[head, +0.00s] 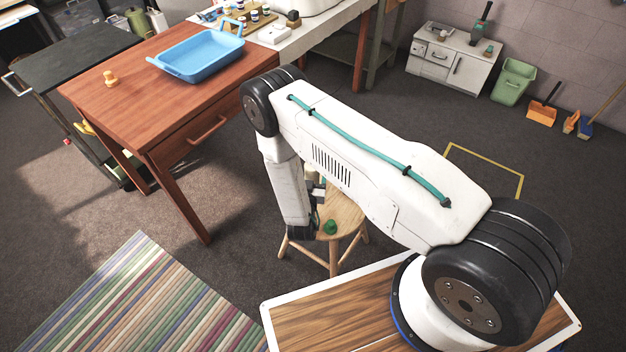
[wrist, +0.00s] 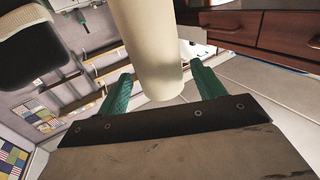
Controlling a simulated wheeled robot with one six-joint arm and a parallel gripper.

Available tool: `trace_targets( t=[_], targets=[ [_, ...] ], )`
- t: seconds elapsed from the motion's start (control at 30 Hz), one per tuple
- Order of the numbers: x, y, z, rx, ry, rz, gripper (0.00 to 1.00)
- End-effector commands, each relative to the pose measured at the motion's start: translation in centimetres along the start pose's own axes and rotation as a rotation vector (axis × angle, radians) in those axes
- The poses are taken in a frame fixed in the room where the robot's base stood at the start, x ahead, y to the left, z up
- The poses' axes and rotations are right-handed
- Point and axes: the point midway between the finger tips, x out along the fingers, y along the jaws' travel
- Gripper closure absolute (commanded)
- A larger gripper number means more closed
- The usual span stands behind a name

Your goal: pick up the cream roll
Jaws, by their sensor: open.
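The cream roll (wrist: 148,45) is a long pale cylinder in the wrist view, coming down from the top edge with its rounded end near the middle. My gripper (wrist: 160,68) is open, with its green fingers on either side of the roll in the picture. A gap shows beside each finger; I cannot tell how deep the roll sits between them. In the head view my arm covers most of the area around the wooden stool (head: 343,212), and the roll cannot be made out clearly there. A small dark green item (head: 330,227) shows at the stool seat.
A brown table (head: 130,105) at the left holds a blue tray (head: 200,52) and a small orange-tan object (head: 110,78). A black-topped cart (head: 70,50) stands beside it. A striped rug (head: 140,300) lies at lower left. The floor right of the stool is mostly clear.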

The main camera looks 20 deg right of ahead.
Motion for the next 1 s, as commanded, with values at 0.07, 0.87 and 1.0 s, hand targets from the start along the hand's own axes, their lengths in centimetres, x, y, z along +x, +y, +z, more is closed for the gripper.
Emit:
trace_targets(
  t=[0.07,0.87,1.0],
  targets=[
    [1.2,0.1,0.1,0.002,0.001,0.003,0.32],
    [4.5,-0.1,0.2,0.000,-0.001,0.000,0.95],
    [4.5,-0.1,0.2,0.000,-0.001,0.000,0.95]
  ],
)
